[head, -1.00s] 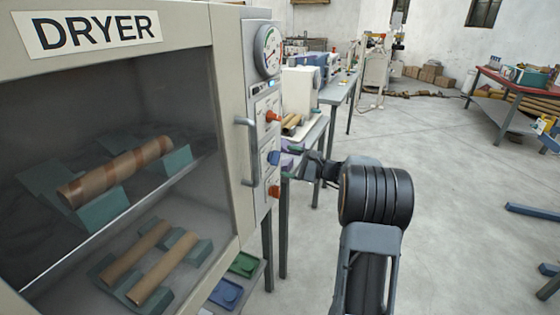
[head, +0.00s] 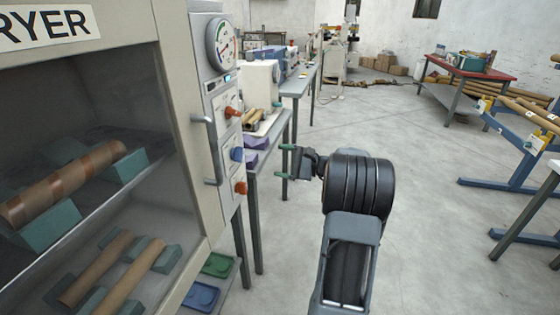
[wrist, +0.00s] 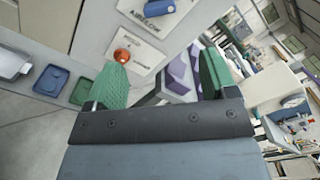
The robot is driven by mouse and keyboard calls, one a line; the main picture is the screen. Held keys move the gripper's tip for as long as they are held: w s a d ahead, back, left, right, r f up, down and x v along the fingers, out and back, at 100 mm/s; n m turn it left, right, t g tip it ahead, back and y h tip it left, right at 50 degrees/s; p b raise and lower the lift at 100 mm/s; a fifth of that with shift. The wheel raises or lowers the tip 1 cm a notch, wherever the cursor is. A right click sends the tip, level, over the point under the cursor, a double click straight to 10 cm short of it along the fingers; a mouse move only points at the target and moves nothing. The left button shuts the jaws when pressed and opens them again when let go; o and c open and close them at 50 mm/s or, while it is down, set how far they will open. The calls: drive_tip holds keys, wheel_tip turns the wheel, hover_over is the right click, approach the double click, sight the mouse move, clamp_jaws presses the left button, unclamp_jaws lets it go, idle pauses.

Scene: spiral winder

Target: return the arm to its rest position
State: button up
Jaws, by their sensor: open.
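My gripper (head: 281,161) is at the end of my arm, to the right of the dryer's control panel (head: 231,130) in the head view. In the wrist view its two green fingers (wrist: 160,77) stand wide apart with nothing between them. The dryer (head: 175,120) fills the left of the head view, with its door closed. Behind the glass, brown tubes (head: 62,186) rest on green cradles. The panel has orange and blue knobs and a round gauge (head: 221,42); an orange knob (wrist: 122,56) is beyond the left finger in the wrist view.
A grey bench (head: 272,133) with purple blocks (head: 256,141) stands behind the gripper. Green and blue trays (head: 202,295) lie low beside the dryer. A blue rack (head: 520,170) with tubes and a red-topped table (head: 466,68) stand at the right. Open floor lies between.

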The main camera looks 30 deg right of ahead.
wheel_tip(320, 180, down, 7)
drive_tip(key=s+a+g+h, duration=0.1)
drive_tip(key=s+g+h, duration=0.1)
drive_tip(key=g, duration=0.1)
drive_tip(key=s+a+n+g+h+p, duration=0.4)
drive_tip(key=s+a+n+g, duration=0.25)
drive_tip(key=s+a, duration=0.3)
drive_tip(key=s+a+r+n+h+p, duration=0.6)
drive_tip(key=s+a+r+n+p, duration=0.2)
drive_tip(key=a+r+n, duration=0.3)
drive_tip(key=shift+s+a+r, duration=0.25)
drive_tip(key=shift+s+r, duration=0.35)
drive_tip(key=shift+r, duration=0.1)
drive_tip(key=shift+d+f, duration=0.1)
